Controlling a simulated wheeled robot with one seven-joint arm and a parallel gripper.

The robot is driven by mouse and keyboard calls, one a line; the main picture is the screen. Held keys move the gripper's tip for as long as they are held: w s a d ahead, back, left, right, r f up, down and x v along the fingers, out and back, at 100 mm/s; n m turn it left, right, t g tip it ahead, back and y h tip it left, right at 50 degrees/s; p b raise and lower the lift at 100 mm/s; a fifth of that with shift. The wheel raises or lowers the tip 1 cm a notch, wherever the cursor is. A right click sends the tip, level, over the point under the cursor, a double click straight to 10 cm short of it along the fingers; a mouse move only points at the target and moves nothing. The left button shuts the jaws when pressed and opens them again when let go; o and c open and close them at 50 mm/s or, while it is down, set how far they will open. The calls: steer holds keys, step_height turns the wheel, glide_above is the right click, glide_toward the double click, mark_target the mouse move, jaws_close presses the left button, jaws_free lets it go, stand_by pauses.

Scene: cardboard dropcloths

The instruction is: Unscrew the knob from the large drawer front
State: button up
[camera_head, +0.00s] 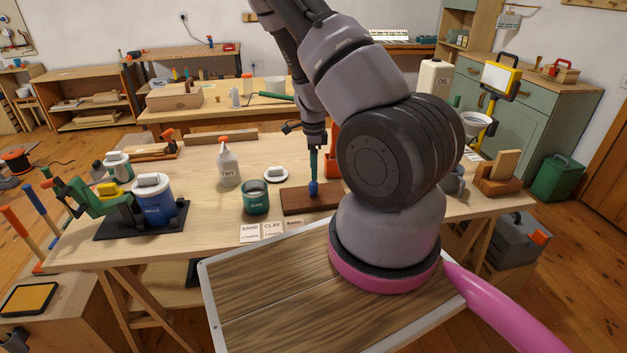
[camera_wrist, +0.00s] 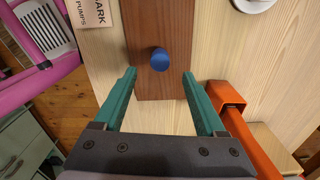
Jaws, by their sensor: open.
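The blue knob (camera_head: 313,187) is on a dark brown drawer front (camera_head: 290,203), which lies flat on the workbench. In the wrist view the round top of the knob (camera_wrist: 160,59) shows near the middle of the brown board (camera_wrist: 160,20). My gripper (camera_head: 314,172) points down over the knob. In the wrist view its two green fingers (camera_wrist: 159,75) are spread with a wide gap on each side of the knob, and nothing is held. The knob lies between the lines of the fingers, a little above the tips in the picture. The knob's base is hidden.
An orange holder (camera_wrist: 228,95) stands close to the right finger. A wooden block in a brown holder (camera_head: 500,184) stands at right.

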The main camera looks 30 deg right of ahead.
mark_target(314, 183)
step_height(314, 183, down, 7)
steer(key=shift+f, duration=0.1)
stand_by(0.3)
jaws_close()
